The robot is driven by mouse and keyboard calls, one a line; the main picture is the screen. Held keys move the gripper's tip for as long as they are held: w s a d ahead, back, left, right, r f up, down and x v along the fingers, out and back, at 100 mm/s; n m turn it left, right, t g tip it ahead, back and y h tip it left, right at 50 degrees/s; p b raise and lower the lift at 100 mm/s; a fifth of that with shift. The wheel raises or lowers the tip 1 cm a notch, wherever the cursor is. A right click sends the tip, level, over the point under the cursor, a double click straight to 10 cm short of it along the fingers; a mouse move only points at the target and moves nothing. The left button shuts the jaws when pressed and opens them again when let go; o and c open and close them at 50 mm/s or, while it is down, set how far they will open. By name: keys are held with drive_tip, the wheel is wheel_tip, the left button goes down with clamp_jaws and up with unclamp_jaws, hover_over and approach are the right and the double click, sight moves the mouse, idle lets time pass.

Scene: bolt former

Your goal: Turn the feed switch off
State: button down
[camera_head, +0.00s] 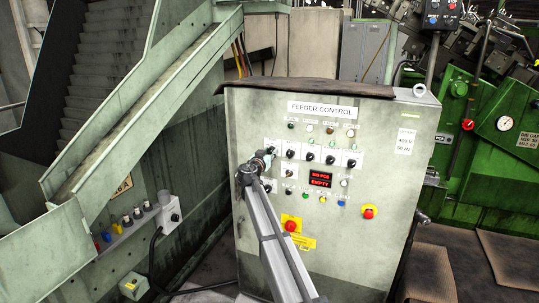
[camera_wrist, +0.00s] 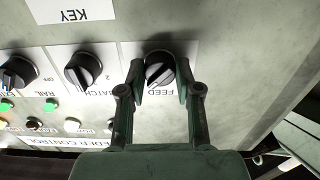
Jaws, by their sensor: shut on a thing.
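The feed switch (camera_wrist: 157,70) is a round black rotary knob on a white plate labelled FEED, which appears upside down in the wrist view. My gripper (camera_wrist: 160,84) has one finger on each side of this knob and is shut on it. A pale mark shows on the knob, but I cannot tell for sure which position it is set to. In the head view my gripper (camera_head: 265,156) is at the upper left knob of the grey FEEDER CONTROL cabinet (camera_head: 250,120), and it largely hides the switch there.
In the wrist view a similar black knob (camera_wrist: 83,72) marked BATCH sits beside the feed switch. The cabinet front also has a red display (camera_head: 320,179) reading EMPTY and two red emergency buttons (camera_head: 291,226) (camera_head: 369,212). A sloping conveyor (camera_head: 150,110) stands left.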

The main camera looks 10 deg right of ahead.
drive_tip(key=shift+f, duration=0.1)
drive_tip(key=n+b, duration=0.2)
drive_tip(key=b, duration=0.1)
drive_tip(key=shift+f, duration=0.15)
drive_tip(key=shift+n+b, duration=0.8)
drive_tip(key=shift+b, duration=0.2)
drive_tip(key=n+b, duration=0.1)
drive_tip(key=n, duration=0.2)
drive_tip(key=n+b, duration=0.1)
drive_tip(key=shift+r+n+b, duration=0.3)
drive_tip(key=shift+n+b, duration=0.05)
drive_tip(key=shift+n, duration=0.05)
drive_tip(key=shift+w, duration=0.1)
drive_tip(key=c, duration=0.8)
unclamp_jaws()
